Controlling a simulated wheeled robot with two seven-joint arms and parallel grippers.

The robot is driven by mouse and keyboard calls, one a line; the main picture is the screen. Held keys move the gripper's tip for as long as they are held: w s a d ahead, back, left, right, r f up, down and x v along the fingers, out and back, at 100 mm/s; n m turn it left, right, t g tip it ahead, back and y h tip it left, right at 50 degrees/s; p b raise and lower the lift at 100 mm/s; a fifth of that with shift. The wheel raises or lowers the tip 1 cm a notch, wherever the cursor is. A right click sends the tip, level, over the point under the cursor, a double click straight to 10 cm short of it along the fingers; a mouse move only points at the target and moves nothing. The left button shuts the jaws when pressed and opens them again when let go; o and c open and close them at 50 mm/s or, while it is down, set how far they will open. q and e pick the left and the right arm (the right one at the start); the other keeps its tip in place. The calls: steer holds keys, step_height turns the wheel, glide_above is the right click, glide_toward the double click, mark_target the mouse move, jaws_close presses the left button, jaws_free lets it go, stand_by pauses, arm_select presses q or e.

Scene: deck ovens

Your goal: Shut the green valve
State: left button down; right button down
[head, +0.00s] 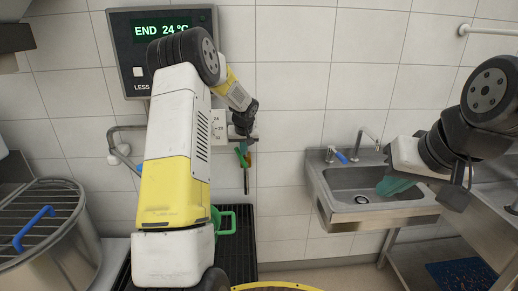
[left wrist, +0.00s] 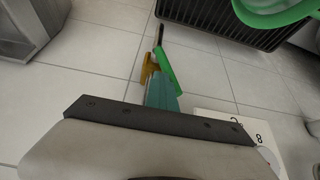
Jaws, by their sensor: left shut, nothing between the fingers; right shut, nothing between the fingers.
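The green valve is a green lever (head: 248,158) with a brass-coloured body, low on the tiled wall in the head view. A dark pipe (head: 246,181) hangs below it. The left wrist view shows the green lever (left wrist: 169,72) and the brass body (left wrist: 147,67) just beyond my fingers. The lever slants slightly from the pipe line. My left gripper (head: 242,147) is shut and empty, its teal fingertips (left wrist: 161,94) right by the lever. I cannot tell whether they touch. My right gripper (head: 394,186) is shut and empty over the sink, far from the valve.
A green bucket (head: 226,219) stands on a black grate (head: 242,262) below the valve. A display box (head: 125,52) hangs on the wall above. A metal vat (head: 60,240) with a blue handle is at left. A steel sink (head: 341,208) and bench are at right.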

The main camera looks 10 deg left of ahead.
arm_select(q)
steer(key=shift+s+a+f+n+h, duration=0.1)
steer(key=shift+s+a+n+h, duration=0.05)
steer(key=shift+a+h, duration=0.35)
steer(key=shift+s+a+f+n+h, duration=0.1)
steer(key=shift+s+a+n+h, duration=0.05)
steer(key=shift+a+h, duration=0.35)
steer(key=s+a+f+n+t+h, duration=0.1)
steer(key=a+f+n+t+h, duration=0.1)
steer(key=a+f+h, duration=0.4)
steer(key=shift+s+t+h, duration=0.4)
steer(key=shift+t+h, duration=0.2)
steer(key=shift+t, duration=0.1)
steer(key=shift+s+a+f, duration=0.1)
steer(key=shift+f, duration=0.3)
steer(key=shift+r, duration=0.1)
